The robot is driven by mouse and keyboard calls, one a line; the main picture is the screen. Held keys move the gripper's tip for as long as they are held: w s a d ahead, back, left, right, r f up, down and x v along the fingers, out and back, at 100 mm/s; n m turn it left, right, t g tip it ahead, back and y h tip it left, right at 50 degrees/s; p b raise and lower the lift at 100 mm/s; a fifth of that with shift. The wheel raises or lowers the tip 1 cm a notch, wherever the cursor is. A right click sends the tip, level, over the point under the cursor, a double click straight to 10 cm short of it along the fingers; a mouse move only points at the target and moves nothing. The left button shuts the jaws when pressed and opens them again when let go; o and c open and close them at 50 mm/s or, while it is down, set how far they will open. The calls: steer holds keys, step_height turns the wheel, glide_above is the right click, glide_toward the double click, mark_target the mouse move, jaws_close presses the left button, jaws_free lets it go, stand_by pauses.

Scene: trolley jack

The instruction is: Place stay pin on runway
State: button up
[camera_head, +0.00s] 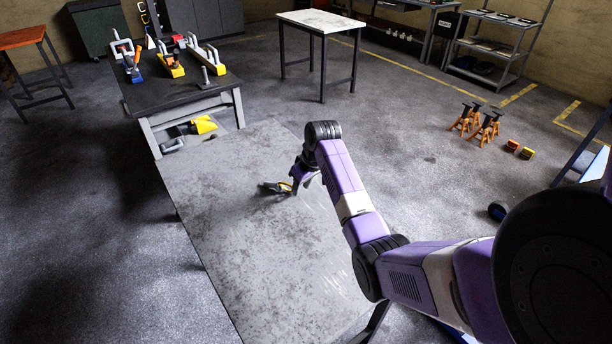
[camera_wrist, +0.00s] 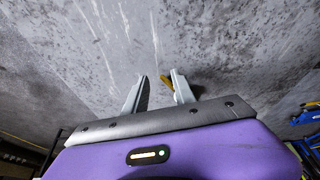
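My gripper (camera_head: 278,187) is low over the long grey plate (camera_head: 255,250), which I take to be the runway. In the wrist view the two fingers (camera_wrist: 157,80) stand apart with a clear gap between them. A small yellow-and-dark piece (camera_wrist: 166,83) shows just inside or behind the right finger. I cannot tell whether it touches the finger, or whether it is the stay pin. No stay pin can be made out for certain in either view.
A dark workbench (camera_head: 165,95) with several clamps and tools stands at the plate's far end. A yellow item (camera_head: 203,125) shows beneath it. A white-topped table (camera_head: 320,21) stands behind. Orange jack stands (camera_head: 487,128) are on the floor at right. Most of the plate is bare.

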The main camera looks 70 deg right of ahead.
steer(key=v, duration=1)
steer(key=shift+r, duration=0.3)
steer(key=shift+s, duration=0.1)
